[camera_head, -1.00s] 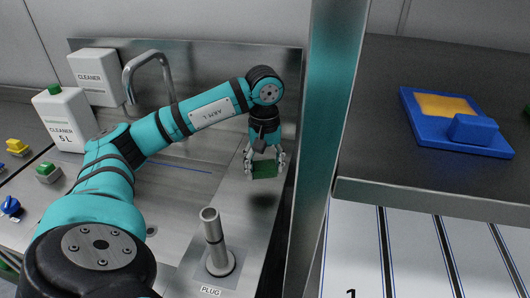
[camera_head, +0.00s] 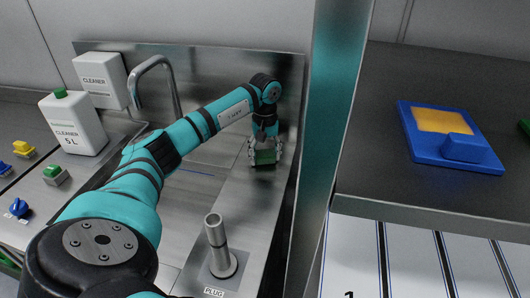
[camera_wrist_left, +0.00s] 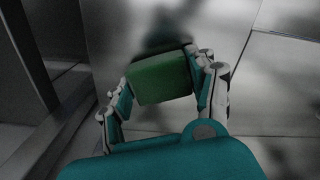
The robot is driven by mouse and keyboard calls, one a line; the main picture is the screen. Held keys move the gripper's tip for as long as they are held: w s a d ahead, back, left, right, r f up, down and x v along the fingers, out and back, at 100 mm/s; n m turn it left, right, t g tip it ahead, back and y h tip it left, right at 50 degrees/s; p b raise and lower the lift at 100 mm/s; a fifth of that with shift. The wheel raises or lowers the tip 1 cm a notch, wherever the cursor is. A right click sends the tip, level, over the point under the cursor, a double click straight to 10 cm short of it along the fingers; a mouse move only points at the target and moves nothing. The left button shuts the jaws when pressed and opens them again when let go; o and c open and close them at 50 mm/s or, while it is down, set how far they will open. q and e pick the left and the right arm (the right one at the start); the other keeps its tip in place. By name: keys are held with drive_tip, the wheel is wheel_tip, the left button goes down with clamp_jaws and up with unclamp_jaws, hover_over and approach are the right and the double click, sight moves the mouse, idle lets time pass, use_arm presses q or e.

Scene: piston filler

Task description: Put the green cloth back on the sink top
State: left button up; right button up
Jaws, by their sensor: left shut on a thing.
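In the left wrist view the cloth (camera_wrist_left: 162,78) sits between the fingertips of my left gripper (camera_wrist_left: 165,85), above a grey metal surface. I cannot tell whether the cloth touches the sink top. My right gripper is not in view.
A steel plug pipe (camera_head: 219,245) stands upright at the front of the sink top. A faucet (camera_head: 155,75) and white cleaner containers (camera_head: 75,122) are at the left. A teal post (camera_head: 325,120) stands right of the gripper. A blue tray (camera_head: 450,150) lies on the right shelf.

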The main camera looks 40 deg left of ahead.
sight(265, 153)
use_arm(q)
drive_tip(key=shift+f, duration=0.2)
drive_tip(key=o, duration=1.1)
wheel_tip(265, 153, up, 12)
drive_tip(key=shift+r+b, duration=0.25)
drive_tip(key=shift+b, duration=0.2)
